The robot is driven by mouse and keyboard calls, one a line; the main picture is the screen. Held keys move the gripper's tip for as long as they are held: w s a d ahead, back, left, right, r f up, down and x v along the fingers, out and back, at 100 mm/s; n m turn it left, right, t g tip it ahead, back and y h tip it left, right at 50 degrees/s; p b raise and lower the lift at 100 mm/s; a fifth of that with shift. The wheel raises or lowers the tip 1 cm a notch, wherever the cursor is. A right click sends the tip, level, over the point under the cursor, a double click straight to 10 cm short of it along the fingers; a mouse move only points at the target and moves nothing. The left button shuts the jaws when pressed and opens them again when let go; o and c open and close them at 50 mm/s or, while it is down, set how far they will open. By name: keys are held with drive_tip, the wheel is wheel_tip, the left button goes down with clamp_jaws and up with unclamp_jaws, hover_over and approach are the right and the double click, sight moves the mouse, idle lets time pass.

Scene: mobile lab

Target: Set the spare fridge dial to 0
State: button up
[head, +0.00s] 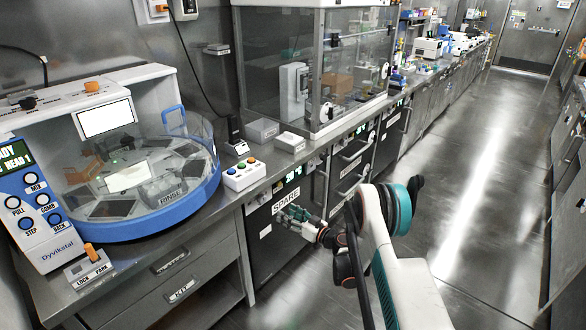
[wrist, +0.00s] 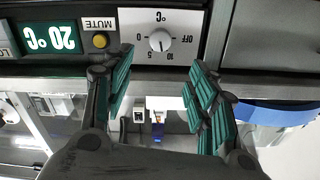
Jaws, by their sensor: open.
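The spare fridge (head: 277,235), labelled SPARE, is under the bench in the head view, and my gripper (head: 292,213) is in front of it. The wrist view is upside down. It shows the fridge dial (wrist: 160,41), a round white knob on a grey plate, with OFF, 0, 5 and 10 around it. Its dark mark points toward the picture's bottom, near 5 and 10; the exact setting is unclear. My gripper (wrist: 158,75) is open and empty, its fingers toward the dial's lower left and right, apparently not touching it.
A green display (wrist: 50,38) reads 20°C, with a yellow MUTE button (wrist: 100,41) between it and the dial. In the head view, a round stainer (head: 150,205) and a button box (head: 245,174) stand on the bench above. The aisle floor (head: 470,200) is clear.

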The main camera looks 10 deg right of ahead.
drive_tip(key=s+a+r+g+h+p, duration=0.1)
drive_tip(key=s+r+g+p, duration=0.1)
drive_tip(key=r, duration=1.1)
drive_tip(key=s+a+r+m+g+h+p, duration=0.1)
drive_tip(key=s+a+r+g, duration=0.1)
drive_tip(key=r, duration=1.1)
drive_tip(key=shift+s+a+r+p, duration=0.2)
drive_tip(key=shift+a+p, duration=0.1)
drive_tip(key=shift+p, duration=0.1)
drive_tip(key=shift+w, duration=0.1)
